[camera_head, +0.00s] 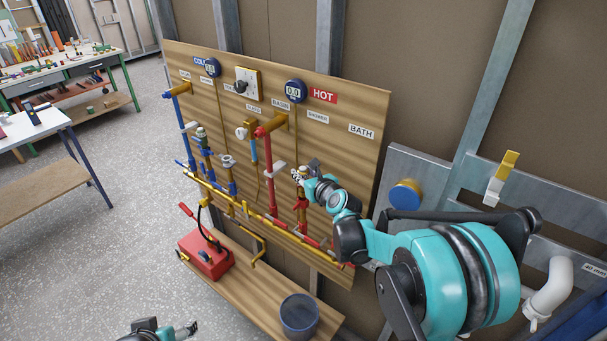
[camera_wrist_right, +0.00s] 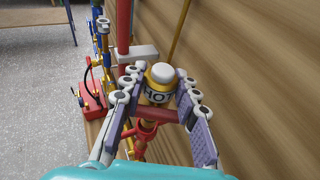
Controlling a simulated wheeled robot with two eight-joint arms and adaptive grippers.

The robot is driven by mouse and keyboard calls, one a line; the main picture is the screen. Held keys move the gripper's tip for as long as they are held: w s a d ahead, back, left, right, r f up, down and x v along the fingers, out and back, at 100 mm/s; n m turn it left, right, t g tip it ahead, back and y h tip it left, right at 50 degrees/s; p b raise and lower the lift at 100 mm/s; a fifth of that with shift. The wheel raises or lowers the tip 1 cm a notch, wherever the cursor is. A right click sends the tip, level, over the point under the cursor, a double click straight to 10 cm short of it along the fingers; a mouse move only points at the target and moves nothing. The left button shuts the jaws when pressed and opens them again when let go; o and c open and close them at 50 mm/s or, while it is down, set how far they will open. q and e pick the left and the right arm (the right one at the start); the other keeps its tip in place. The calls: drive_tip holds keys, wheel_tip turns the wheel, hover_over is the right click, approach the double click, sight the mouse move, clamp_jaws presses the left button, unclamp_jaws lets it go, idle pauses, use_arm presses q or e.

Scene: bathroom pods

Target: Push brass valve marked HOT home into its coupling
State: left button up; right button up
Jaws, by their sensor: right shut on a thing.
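The brass valve marked HOT (camera_wrist_right: 158,93) has a pale round cap and stands upright between the fingers of my right gripper (camera_wrist_right: 157,82), shut on it from both sides. My left gripper (camera_head: 190,328) is low at the bottom edge, far from the valve.
The wooden board (camera_head: 350,160) carries gauges, labels and blue, red and yellow pipes. A tall red pipe (camera_head: 268,175) with a grey bracket stands close left of the valve. A red box (camera_head: 205,257) and a dark bucket (camera_head: 299,314) are on the shelf below.

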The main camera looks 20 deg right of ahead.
drive_tip(key=shift+f+b, duration=1.45)
drive_tip(key=shift+f, duration=0.25)
drive_tip(key=o, duration=1.2)
drive_tip(key=v, duration=1.2)
